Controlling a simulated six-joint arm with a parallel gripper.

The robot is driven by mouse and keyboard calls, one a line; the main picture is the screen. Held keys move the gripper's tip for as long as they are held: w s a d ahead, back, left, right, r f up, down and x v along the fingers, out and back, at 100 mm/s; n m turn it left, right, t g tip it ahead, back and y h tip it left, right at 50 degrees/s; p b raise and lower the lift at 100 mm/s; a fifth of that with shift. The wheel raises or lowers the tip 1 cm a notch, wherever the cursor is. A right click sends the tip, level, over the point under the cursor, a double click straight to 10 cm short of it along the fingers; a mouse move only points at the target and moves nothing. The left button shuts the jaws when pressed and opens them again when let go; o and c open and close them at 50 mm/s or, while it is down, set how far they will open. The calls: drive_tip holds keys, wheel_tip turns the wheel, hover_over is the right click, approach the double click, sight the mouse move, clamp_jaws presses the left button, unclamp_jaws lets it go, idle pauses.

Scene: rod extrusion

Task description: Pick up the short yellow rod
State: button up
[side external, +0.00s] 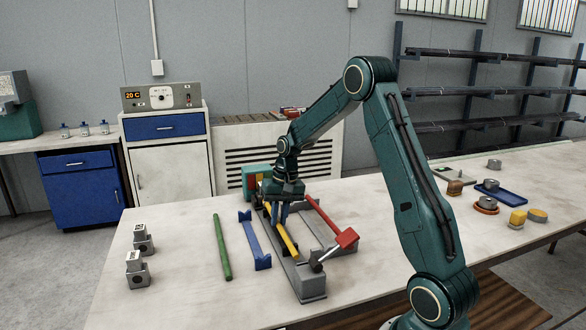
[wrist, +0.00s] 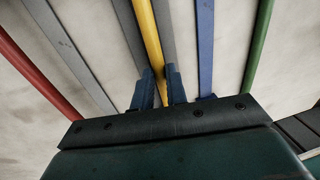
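The yellow rod (side external: 289,242) slants down toward the camera at the grey fixture (side external: 310,286) on the bench. It also shows in the wrist view (wrist: 148,30), running down between the two blue fingers. My gripper (side external: 281,214) is over the fixture, pointing down, with its fingers around the far part of the rod. In the wrist view my gripper (wrist: 160,80) has one finger on each side of the rod, very close to it. Whether the fingers press on the rod cannot be told, nor whether the rod touches the fixture.
A blue bar (side external: 254,240) and a green rod (side external: 221,247) lie left of the fixture. A red rod (side external: 326,217) and a red-ended lever (side external: 346,238) are on its right. Small grey blocks (side external: 138,270) stand at the bench's left. The front middle of the bench is clear.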

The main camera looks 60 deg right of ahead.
clamp_jaws()
drive_tip(key=shift+r, duration=0.2)
wheel_tip(320, 180, up, 20)
drive_tip(key=shift+f, duration=0.25)
idle(0.5)
idle(0.5)
drive_tip(key=t+y, duration=0.1)
hover_over(279, 222)
drive_tip(key=w+a, duration=0.5)
wheel_tip(279, 222, down, 11)
drive_tip(key=shift+s, duration=0.1)
drive_tip(key=shift+f, duration=0.15)
